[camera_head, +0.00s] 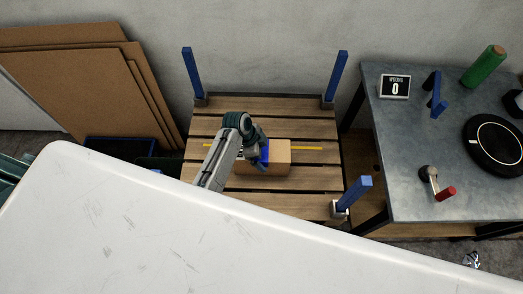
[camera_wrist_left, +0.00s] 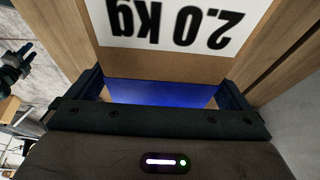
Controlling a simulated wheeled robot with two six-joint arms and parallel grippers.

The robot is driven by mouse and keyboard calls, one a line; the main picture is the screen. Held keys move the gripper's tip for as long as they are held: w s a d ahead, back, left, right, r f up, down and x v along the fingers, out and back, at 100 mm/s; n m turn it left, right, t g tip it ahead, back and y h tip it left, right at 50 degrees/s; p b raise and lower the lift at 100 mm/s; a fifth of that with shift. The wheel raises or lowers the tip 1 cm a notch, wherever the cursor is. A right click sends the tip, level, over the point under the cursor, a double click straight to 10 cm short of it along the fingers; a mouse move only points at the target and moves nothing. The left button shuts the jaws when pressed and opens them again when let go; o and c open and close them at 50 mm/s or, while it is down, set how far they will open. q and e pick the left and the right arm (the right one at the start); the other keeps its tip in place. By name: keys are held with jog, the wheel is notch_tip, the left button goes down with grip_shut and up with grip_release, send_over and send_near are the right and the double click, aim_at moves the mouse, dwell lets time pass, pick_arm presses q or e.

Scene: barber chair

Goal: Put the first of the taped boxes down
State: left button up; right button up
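A brown cardboard box (camera_head: 281,158) lies on the wooden pallet (camera_head: 300,107), near its middle, across a yellow line. My left gripper (camera_head: 262,152) points down over the left part of the box. In the left wrist view, a white label reading 2.0 kg shows upside down on the box (camera_wrist_left: 160,67). A blue block (camera_wrist_left: 160,94) on the box spans the space between my left gripper's fingertips (camera_wrist_left: 161,82), which appear to touch its ends. Part of the box is hidden by the gripper. A dark jointed thing at the left edge of that view may be my right gripper (camera_wrist_left: 14,66); its fingers are unclear.
Blue posts (camera_head: 193,73) stand at pallet corners. Flat cardboard sheets (camera_head: 75,75) lean on the wall at left. The grey table (camera_head: 410,150) at right holds a counter reading 0 (camera_head: 395,87), a green roll (camera_head: 484,66) and a black round plate (camera_head: 495,145). Bare planks surround the box.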

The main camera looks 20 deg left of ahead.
pick_arm(q)
jog(key=b+v, duration=0.1)
jog(key=v, duration=1)
jog(key=shift+a+r, duration=0.15)
jog(key=shift+r, duration=0.05)
jog(key=shift+s+a+r, duration=0.1)
jog(key=shift+a+r, duration=0.05)
jog(key=shift+r, duration=0.2)
